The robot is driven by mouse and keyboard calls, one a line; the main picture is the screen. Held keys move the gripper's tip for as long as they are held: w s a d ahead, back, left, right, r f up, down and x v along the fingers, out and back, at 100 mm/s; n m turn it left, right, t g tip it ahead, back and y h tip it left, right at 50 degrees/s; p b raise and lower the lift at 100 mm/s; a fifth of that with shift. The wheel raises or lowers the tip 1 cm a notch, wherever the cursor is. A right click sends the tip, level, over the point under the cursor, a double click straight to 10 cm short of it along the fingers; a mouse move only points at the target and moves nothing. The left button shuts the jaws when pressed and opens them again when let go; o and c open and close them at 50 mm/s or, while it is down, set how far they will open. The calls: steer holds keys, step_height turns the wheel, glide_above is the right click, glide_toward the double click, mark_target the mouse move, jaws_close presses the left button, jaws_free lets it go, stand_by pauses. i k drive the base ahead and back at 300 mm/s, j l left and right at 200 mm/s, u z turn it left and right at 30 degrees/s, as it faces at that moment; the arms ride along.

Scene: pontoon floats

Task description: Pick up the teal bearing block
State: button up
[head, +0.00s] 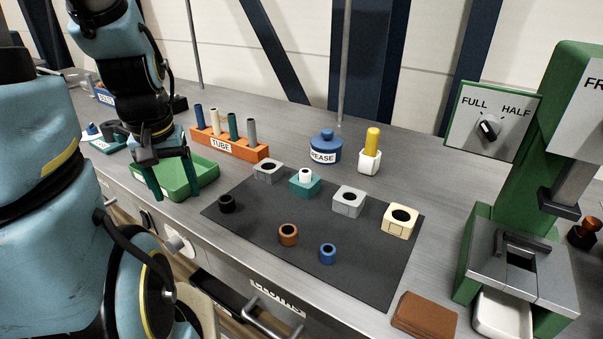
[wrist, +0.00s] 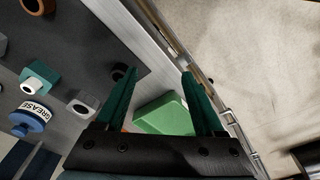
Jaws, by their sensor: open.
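The teal bearing block (head: 305,188) stands on the dark mat in the head view, between two grey blocks, with a white bushing (head: 305,174) in its top. In the wrist view the teal block (wrist: 38,77) is at the left, well to the side of the fingers. My gripper (head: 177,196) is open and empty, pointing down over the green tray (head: 203,165), left of the mat. In the wrist view its two teal fingers (wrist: 158,75) are spread apart, with the green tray (wrist: 165,117) seen between them.
The dark mat (head: 260,229) also holds grey blocks (head: 349,200), a cream block (head: 400,220), and black, brown and blue rings (head: 328,253). Behind it stand an orange tube rack (head: 222,146), a grease pot (head: 325,150) and a yellow-topped holder (head: 369,158). A green press (head: 520,220) is at the right.

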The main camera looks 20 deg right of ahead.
mark_target(307, 191)
steer(key=k+u, duration=0.45)
steer(key=k+j+u, duration=0.1)
steer(key=k+u, duration=0.4)
steer(key=k+j+u, duration=0.3)
steer(key=k+u, duration=0.15)
